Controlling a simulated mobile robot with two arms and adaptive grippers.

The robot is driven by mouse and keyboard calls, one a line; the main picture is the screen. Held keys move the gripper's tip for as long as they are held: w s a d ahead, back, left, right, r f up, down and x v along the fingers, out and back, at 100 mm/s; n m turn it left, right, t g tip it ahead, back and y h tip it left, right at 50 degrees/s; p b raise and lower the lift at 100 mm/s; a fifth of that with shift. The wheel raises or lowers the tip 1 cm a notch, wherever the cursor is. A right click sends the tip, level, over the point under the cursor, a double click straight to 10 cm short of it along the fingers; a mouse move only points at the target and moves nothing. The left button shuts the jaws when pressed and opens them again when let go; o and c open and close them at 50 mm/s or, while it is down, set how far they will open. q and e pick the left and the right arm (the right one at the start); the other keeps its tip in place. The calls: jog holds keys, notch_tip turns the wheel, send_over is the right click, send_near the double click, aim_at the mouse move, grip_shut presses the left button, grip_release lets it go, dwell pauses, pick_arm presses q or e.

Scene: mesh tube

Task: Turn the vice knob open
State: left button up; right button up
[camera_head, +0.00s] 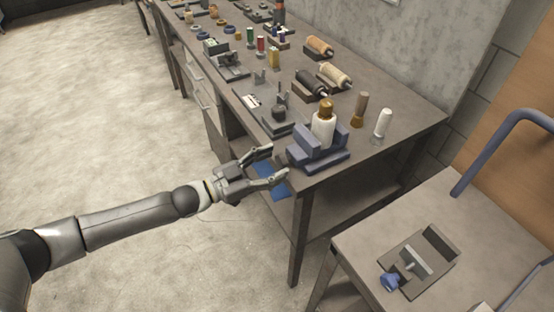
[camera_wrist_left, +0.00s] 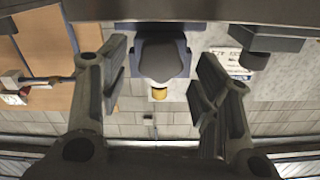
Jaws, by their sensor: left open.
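The blue vice (camera_head: 330,160) sits at the near corner of the workbench, with a white bottle with a brown cap (camera_head: 323,125) standing at its jaws. My left gripper (camera_head: 276,165) is open and empty at the bench edge, just left of the vice, its fingers pointing toward it. In the left wrist view, a dark grey rounded knob (camera_wrist_left: 160,58) with blue vice body around it shows between the two spread fingers. I cannot tell whether the fingers touch it. The knob is not clear in the head view. My right gripper is not in view.
The workbench (camera_head: 418,122) holds spools, small tools and several thread cones behind the vice. A blue item (camera_head: 270,183) shows below the bench edge. Open floor lies left.

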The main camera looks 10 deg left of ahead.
pick_arm(q)
jog(key=shift+x, duration=0.9)
jog(key=shift+s, duration=0.1)
jog(key=c, duration=1)
jog(key=shift+a+n+p, duration=0.1)
jog(key=shift+n+p, duration=0.2)
jog(key=shift+n, duration=2.6)
jog(key=shift+c, duration=0.2)
jog(key=o, duration=1)
jog(key=shift+o, duration=0.2)
jog(key=v, duration=1.2)
